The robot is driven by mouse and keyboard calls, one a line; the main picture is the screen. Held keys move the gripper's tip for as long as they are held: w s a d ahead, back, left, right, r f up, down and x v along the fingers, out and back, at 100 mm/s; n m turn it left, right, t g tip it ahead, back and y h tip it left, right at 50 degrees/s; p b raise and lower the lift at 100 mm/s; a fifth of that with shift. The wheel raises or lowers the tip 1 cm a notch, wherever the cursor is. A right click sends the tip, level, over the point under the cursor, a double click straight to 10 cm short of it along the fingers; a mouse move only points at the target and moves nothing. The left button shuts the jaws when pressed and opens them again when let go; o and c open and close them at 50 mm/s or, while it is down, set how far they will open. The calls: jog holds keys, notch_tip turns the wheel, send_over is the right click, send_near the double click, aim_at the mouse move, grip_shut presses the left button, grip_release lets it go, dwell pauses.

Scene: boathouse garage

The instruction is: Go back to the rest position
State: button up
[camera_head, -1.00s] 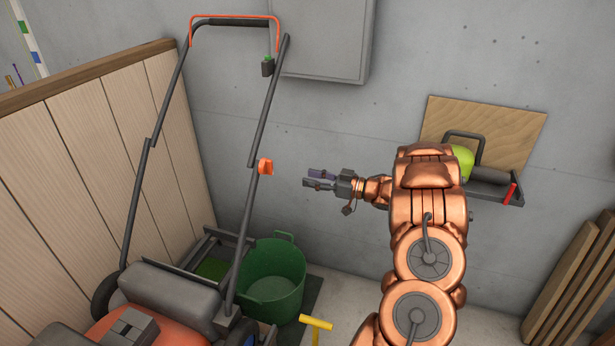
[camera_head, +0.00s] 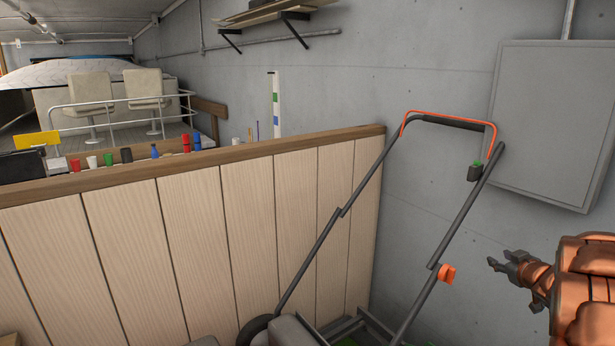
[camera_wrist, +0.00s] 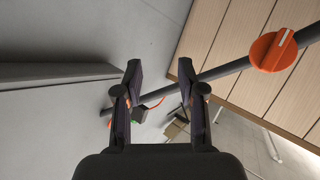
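My gripper (camera_head: 495,263) is at the lower right of the head view, with my copper-coloured arm at the right edge. It points left toward the mower handle, in front of the grey wall. In the wrist view my gripper (camera_wrist: 160,72) has its two dark fingers well apart, with nothing held between them. The mower handle's dark tube (camera_wrist: 225,70) and its orange knob (camera_wrist: 272,52) show beyond the fingers, apart from them as far as I can see. Most of my arm is out of view.
The lawn mower handle (camera_head: 458,226) rises left of my gripper. A grey wall cabinet (camera_head: 556,125) hangs above it. A wooden partition (camera_head: 190,240) fills the lower left. Behind it several small coloured cups and a boat with seats (camera_head: 146,88) show.

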jog(key=s+a+r+m+g+h, duration=0.4)
jog(key=s+a+r+g+h, duration=0.1)
jog(key=s+a, duration=0.25)
jog(key=s+a+f+g+y, duration=0.2)
jog(key=s+a+g, duration=0.1)
jog(key=s+a, duration=0.7)
jog(key=s+a+f+g+y, duration=0.2)
jog(key=s+a+g, duration=0.2)
jog(key=s+a, duration=0.7)
jog(key=s+a+f+n+g+y, duration=0.1)
jog(key=s+a+f+g+y, duration=0.1)
jog(key=s+a, duration=0.9)
jog(key=s+g+y, duration=0.1)
jog(key=s, duration=0.5)
jog(key=shift+f+g, duration=0.3)
